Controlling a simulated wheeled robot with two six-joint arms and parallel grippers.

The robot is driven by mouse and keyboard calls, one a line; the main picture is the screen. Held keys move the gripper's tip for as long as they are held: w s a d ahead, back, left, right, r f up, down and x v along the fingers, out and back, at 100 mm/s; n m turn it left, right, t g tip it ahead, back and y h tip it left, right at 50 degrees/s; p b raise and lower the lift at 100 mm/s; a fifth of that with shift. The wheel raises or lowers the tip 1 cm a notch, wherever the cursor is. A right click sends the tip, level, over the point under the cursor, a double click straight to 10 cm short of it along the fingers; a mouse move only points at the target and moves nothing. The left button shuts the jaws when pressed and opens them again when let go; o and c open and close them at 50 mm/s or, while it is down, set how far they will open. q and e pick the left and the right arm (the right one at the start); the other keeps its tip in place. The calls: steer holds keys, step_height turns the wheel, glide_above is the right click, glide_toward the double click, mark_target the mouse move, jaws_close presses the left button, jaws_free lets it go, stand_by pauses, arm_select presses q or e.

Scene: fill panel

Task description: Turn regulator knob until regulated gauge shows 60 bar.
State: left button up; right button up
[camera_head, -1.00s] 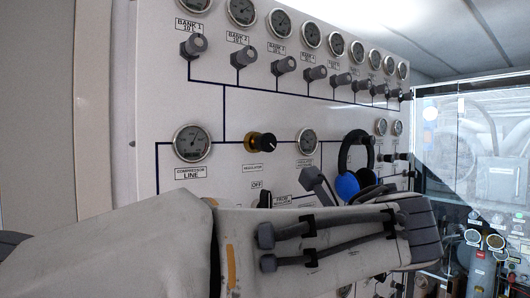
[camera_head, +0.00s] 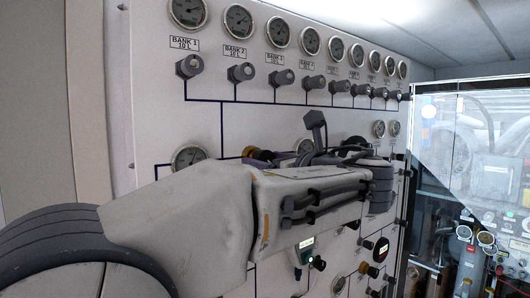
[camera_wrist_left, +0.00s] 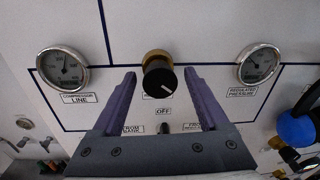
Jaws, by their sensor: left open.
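The regulator knob (camera_wrist_left: 160,80) is black with a white line and a brass collar. It shows in the left wrist view between the two purple fingers of my left gripper (camera_wrist_left: 159,73). The gripper is open, with a gap on each side of the knob. The regulated pressure gauge (camera_wrist_left: 259,63) is to the right of the knob; its reading is too small to tell. My right gripper is not in view.
The compressor line gauge (camera_wrist_left: 62,67) is left of the knob. A blue round part (camera_wrist_left: 296,128) is at lower right. A row of bank valves (camera_head: 240,72) and gauges runs above my arm.

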arm_select(q)
steer(key=shift+w+a, duration=0.2)
steer(key=shift+w, duration=0.1)
jaws_close()
steer(key=n+b, duration=0.2)
steer(key=b, duration=0.1)
steer(key=shift+f+n, duration=0.3)
steer(key=shift+f, duration=0.05)
steer(key=shift+r+n+b, duration=0.1)
steer(key=shift+n+b, duration=0.3)
steer(key=shift+n, duration=0.1)
steer(key=shift+r+n, duration=0.15)
steer(key=shift+n, duration=0.25)
jaws_free()
